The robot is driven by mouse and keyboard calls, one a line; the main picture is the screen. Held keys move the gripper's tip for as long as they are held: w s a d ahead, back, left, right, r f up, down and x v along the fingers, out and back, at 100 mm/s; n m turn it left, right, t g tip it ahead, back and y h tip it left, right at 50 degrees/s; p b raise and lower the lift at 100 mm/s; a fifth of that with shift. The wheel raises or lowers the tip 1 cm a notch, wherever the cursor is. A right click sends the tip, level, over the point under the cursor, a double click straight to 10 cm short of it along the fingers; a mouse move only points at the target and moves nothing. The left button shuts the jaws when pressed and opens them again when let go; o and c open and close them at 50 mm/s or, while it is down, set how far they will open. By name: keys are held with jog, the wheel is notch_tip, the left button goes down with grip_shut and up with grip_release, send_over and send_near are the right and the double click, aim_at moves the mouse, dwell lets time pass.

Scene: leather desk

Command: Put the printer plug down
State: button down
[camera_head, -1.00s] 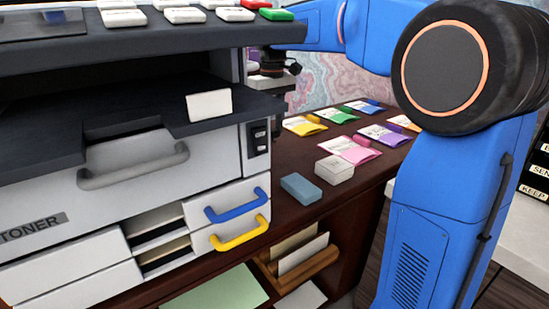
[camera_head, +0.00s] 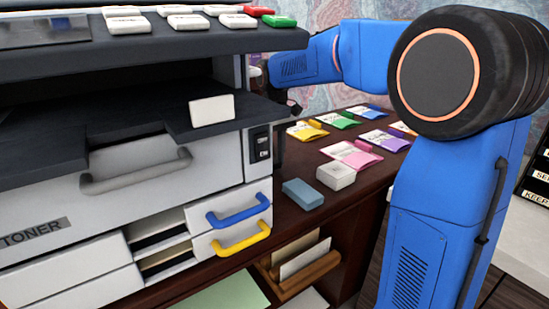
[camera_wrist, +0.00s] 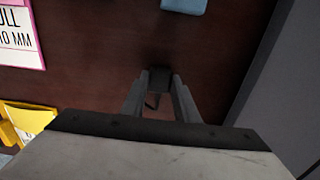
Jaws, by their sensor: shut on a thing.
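My gripper (camera_wrist: 159,90) is shut on the printer plug (camera_wrist: 158,76), a small dark block between the fingertips in the wrist view. A short thin dark piece, perhaps its cord, shows between the fingers. The plug is over the dark brown desk top (camera_wrist: 100,80); I cannot tell whether it touches the wood. In the head view my gripper is mostly hidden behind the printer (camera_head: 215,160), and the plug cannot be made out clearly there.
The printer's grey side (camera_wrist: 290,80) stands close on the right in the wrist view. A blue-grey block (camera_head: 303,194) and a white box (camera_head: 336,176) sit near the desk's front. Pink (camera_head: 350,154) and yellow (camera_head: 307,131) packets lie farther back. Bare wood surrounds the plug.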

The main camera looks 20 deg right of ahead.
aim_at(275, 161)
jog(key=shift+f, duration=0.6)
jog(key=c, duration=1.4)
grip_release()
notch_tip(275, 161, up, 13)
jog(key=s+d+f+t, duration=0.1)
jog(key=s, duration=0.5)
jog(key=s+d+f+m, duration=0.1)
jog(key=s+d+f, duration=0.1)
jog(key=s, duration=0.4)
jog(key=s+d+f+t, duration=0.1)
jog(key=s+f, duration=0.1)
jog(key=s, duration=0.4)
jog(key=shift+s+d+f+m+t, duration=0.25)
jog(key=shift+s+d+m+t, duration=0.05)
jog(key=shift+d+m, duration=0.1)
jog(key=s+f, duration=0.4)
jog(key=s, duration=0.1)
jog(key=s+d+f+m+t, duration=0.1)
jog(key=s+f, duration=0.3)
jog(key=s, duration=0.1)
jog(key=s+d+f+t, duration=0.1)
jog(key=s+f, duration=0.3)
jog(key=f, duration=0.1)
jog(key=shift+s+d+f+m, duration=0.1)
jog(key=shift+s+m, duration=0.3)
